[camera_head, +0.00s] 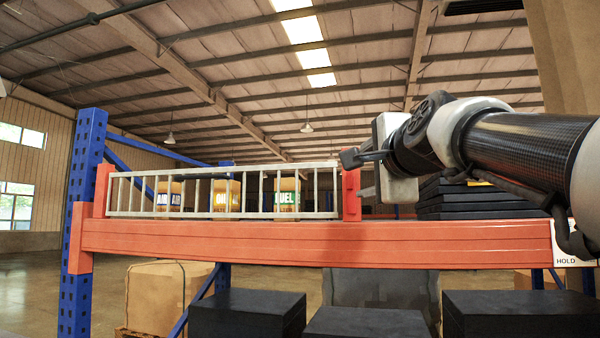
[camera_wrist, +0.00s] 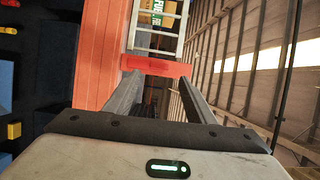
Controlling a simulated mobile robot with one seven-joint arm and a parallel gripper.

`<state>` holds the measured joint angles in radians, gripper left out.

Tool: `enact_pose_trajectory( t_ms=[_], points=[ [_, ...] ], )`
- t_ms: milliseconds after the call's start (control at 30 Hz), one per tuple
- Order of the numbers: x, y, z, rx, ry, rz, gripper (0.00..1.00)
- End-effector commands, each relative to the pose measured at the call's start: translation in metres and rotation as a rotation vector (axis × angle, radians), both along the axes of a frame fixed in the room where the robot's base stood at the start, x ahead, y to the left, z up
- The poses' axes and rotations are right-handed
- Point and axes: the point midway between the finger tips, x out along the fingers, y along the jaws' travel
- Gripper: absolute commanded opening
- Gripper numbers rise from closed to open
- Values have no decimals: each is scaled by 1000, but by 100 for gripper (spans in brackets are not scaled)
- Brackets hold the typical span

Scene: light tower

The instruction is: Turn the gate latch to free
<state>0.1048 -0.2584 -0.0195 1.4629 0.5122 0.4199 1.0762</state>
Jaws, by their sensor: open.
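The light grey barred gate (camera_head: 225,193) stands upright along the orange shelf beam (camera_head: 320,243), and its end also shows in the wrist view (camera_wrist: 155,42). At its right end is an orange-red upright piece (camera_head: 351,203), apparently the latch. In the wrist view a red bar (camera_wrist: 157,67) lies across the gate's end, ahead of and between my fingers. My gripper (camera_head: 358,176) is open at the gate's right end, its fingers spread one above the other; they also show in the wrist view (camera_wrist: 159,82). I cannot tell whether either finger touches the latch.
Black stacked slabs (camera_head: 470,200) lie on the shelf right of the latch, below my arm. A white sign reading HOLD (camera_head: 567,260) is at the beam's right. Black boxes (camera_head: 247,314) stand below. A blue upright (camera_head: 82,220) bounds the left.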

Motion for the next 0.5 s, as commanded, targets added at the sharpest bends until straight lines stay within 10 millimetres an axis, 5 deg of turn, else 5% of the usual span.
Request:
enact_pose_trajectory(
  t_ms=[200,500],
  points=[
    [-55,-4,0,-2,-4,-1,50],
    [-97,-8,0,-1,-2,-1,50]
  ],
)
